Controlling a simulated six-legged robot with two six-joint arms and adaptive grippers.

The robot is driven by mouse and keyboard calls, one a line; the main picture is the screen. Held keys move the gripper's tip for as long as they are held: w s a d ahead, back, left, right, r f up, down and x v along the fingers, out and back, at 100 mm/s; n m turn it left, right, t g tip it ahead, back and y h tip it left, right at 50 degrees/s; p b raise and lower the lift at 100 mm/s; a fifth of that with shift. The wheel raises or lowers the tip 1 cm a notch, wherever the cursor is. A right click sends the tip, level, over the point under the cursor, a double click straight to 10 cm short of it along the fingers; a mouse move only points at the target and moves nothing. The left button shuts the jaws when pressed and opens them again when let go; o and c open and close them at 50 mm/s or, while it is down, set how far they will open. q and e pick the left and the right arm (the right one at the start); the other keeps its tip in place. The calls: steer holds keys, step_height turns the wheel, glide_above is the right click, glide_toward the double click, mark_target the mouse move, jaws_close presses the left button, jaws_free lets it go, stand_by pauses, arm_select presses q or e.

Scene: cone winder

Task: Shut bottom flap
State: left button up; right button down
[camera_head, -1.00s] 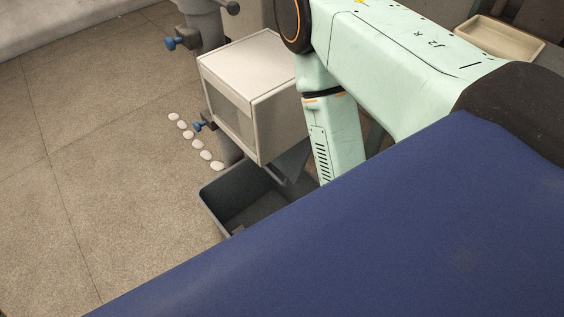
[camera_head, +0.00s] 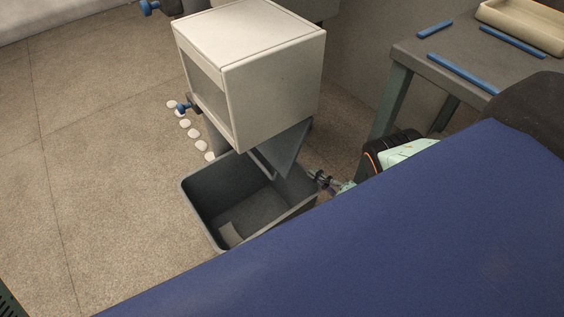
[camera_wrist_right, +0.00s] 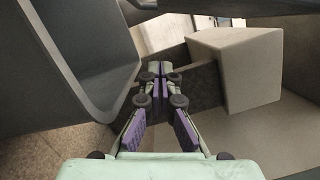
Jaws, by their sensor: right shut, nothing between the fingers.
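A pale box (camera_head: 262,85) hangs at the centre of the head view. A dark grey panel (camera_head: 287,150), which looks like the bottom flap, slants down and open from its underside, above a dark open bin (camera_head: 195,207). My right gripper (camera_head: 318,178) is small in the head view, just right of the panel's lower part and near the bin's right rim. In the wrist view my right gripper (camera_wrist_right: 160,72) is shut and empty, with its purple-padded fingers together among dark grey surfaces. I cannot tell whether it touches the panel. My left gripper is out of view.
A grey table (camera_head: 440,60) with blue bars and a cream tray (camera_head: 525,25) stands at the right. Pale discs (camera_head: 192,133) lie on the floor left of the box. A beige block (camera_wrist_right: 245,70) is close right of the fingers in the wrist view. Floor at the left is clear.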

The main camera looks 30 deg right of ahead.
mark_target(279, 160)
steer(key=shift+w+a+r+b, duration=0.2)
steer(key=shift+w+a+r, duration=0.2)
steer(key=shift+w+a, duration=0.95)
steer(key=shift+w+a+r+b, duration=0.2)
steer(key=shift+w+a+r, duration=0.25)
steer(key=shift+w+a, duration=0.9)
steer(key=shift+w+a+r+b, duration=0.2)
steer(key=shift+w+a+r, duration=0.2)
steer(key=shift+w+a, duration=0.9)
steer(key=shift+w+d, duration=0.35)
steer(key=shift+a, duration=0.2)
